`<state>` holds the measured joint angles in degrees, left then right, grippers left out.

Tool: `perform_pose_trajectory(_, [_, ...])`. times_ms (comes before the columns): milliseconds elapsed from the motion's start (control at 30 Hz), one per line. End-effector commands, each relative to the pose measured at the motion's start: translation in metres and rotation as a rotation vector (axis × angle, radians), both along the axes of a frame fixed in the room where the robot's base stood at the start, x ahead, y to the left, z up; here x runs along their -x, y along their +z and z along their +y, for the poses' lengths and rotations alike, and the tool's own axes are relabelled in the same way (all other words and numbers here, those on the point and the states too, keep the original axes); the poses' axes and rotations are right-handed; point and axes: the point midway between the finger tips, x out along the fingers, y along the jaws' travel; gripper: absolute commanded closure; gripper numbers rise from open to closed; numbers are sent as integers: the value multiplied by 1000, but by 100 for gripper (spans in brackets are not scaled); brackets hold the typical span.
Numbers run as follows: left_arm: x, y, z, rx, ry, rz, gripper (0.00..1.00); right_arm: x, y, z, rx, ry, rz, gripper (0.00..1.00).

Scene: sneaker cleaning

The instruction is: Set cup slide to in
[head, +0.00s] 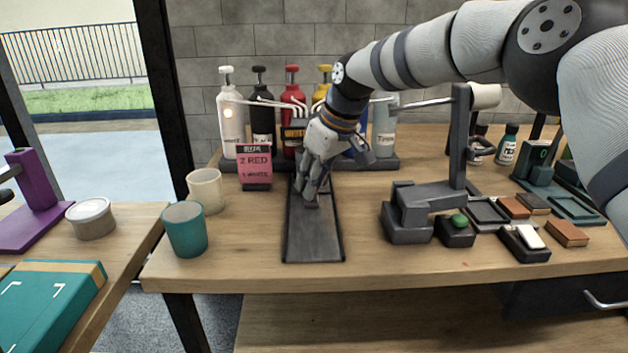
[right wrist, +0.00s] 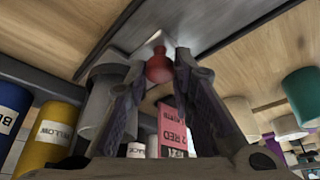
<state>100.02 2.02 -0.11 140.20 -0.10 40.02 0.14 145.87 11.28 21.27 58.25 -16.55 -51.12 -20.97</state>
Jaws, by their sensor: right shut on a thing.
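The cup slide is a long dark track (head: 314,240) lying front to back on the table, with a small dark block (head: 311,203) on it about midway. My right gripper (head: 307,192) reaches down over the track at this block. In the right wrist view, a small red knob (right wrist: 158,68) stands between the fingertips (right wrist: 160,78), against the dark track (right wrist: 185,30). The gripper is shut on this knob. In the head view, the fingers hide the knob. No cup shows on the front part of the track. My left gripper is out of view.
Pump bottles, such as the white one (head: 231,120), stand behind the track. A pink sign (head: 255,164), cream cup (head: 206,188) and teal cup (head: 185,230) are left of it. A grey press-like stand (head: 425,203) is to the right. The table's front edge is clear.

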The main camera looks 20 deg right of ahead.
Motion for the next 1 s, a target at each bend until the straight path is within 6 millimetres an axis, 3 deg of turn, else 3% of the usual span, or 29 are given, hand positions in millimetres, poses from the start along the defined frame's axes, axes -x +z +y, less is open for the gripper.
perform_pose_trajectory(67, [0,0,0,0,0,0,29,-3,2,-2,2,-3,-12,100])
perform_pose_trajectory(100, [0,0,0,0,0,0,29,-3,2,-2,2,-3,-13,71])
perform_pose_trajectory(167, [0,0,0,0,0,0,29,-3,2,-2,2,-3,-12,58])
perform_pose_trajectory(533, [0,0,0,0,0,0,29,0,9,-3,1,-2,-10,58])
perform_pose_trajectory(800, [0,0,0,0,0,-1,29,23,74,-15,0,-4,-13,58])
perform_pose_trajectory(1000, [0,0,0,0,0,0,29,36,106,-22,1,-3,-11,58])
